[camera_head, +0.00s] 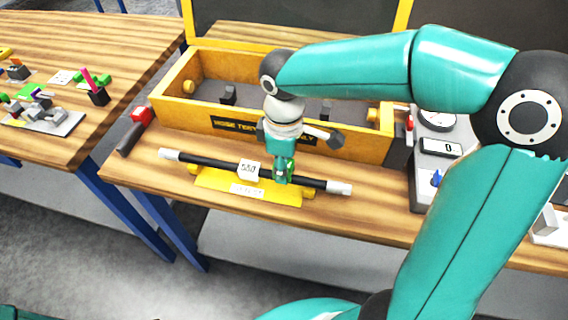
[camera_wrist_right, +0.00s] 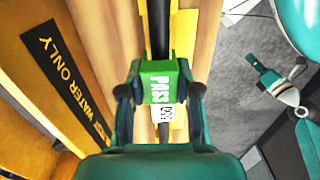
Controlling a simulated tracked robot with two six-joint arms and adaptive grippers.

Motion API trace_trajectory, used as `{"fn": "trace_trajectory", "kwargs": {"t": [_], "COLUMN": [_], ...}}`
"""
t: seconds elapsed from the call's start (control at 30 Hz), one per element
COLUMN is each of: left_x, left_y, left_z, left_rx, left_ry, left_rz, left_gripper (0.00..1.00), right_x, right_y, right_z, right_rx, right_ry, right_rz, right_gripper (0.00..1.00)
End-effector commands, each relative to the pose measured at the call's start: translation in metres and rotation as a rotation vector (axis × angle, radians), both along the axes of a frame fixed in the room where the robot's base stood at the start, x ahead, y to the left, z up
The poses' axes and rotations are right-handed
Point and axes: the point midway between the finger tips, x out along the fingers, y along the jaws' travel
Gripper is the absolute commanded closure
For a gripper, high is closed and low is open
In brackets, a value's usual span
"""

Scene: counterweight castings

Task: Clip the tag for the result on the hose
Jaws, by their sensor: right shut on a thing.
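The black hose (camera_head: 222,165) with pale metal ends lies across a yellow cradle (camera_head: 225,184) at the front of the bench. A white numbered label (camera_head: 248,170) sits around its middle. My right gripper (camera_head: 283,174) points down at the hose, right of that label, shut on a green tag. The tag (camera_wrist_right: 162,84) reads PASS in the right wrist view and lies over the hose (camera_wrist_right: 158,30); I cannot tell whether it grips the hose. My left gripper (camera_wrist_right: 276,70) shows small at the right of the wrist view, its fingers apart and empty.
A yellow box (camera_head: 172,108) with a raised lid stands behind the hose. A grey panel (camera_head: 428,180) with a dial, a display showing 0 and a blue knob is at right. A red-and-black tool (camera_head: 133,132) lies left. Coloured parts lie on the left table (camera_head: 110,45).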

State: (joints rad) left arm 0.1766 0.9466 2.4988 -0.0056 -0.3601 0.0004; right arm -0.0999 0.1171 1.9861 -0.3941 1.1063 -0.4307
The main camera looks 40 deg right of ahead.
Motion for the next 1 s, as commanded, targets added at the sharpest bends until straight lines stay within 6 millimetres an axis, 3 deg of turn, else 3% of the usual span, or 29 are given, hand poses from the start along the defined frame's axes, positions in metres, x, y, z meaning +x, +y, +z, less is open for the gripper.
{"fn": "trace_trajectory", "kwargs": {"t": [1.0], "left_x": [0.000], "left_y": [0.000], "left_z": [-0.012], "left_rx": [0.000], "left_ry": [0.000], "left_rz": [0.000], "left_gripper": [1.00], "right_x": [0.000], "right_y": [0.000], "right_z": [-0.016], "right_rx": [-0.001], "right_ry": [0.001], "right_rz": [0.000], "right_gripper": [0.85]}}
